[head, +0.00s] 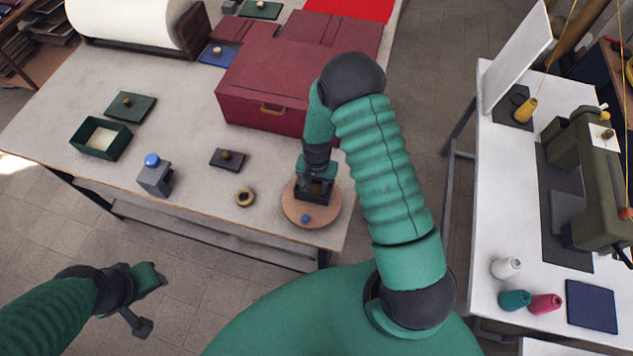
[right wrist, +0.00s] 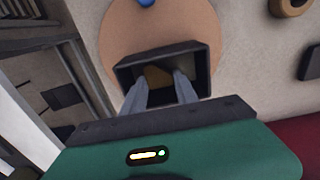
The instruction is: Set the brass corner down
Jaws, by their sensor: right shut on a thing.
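My right gripper (right wrist: 160,88) is shut on the brass corner (right wrist: 157,75), a small brown-gold piece between the fingertips in the right wrist view. The fingers reach into an open dark box (right wrist: 124,76), which stands on a round wooden board (right wrist: 118,35). I cannot tell whether the brass corner touches the box floor. In the head view the right gripper (head: 316,182) is over the dark box on the board (head: 326,214), and the brass corner is hidden. My left gripper (head: 143,300) hangs off the table's front edge at lower left; its jaw opening is unclear.
A blue knob (head: 305,219) lies on the board's near edge. A brass ring (head: 244,197), a dark lid (head: 227,159), a grey block with a blue ball (head: 155,176) and a green box (head: 84,140) are to the left. A large red case (head: 260,85) stands close behind.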

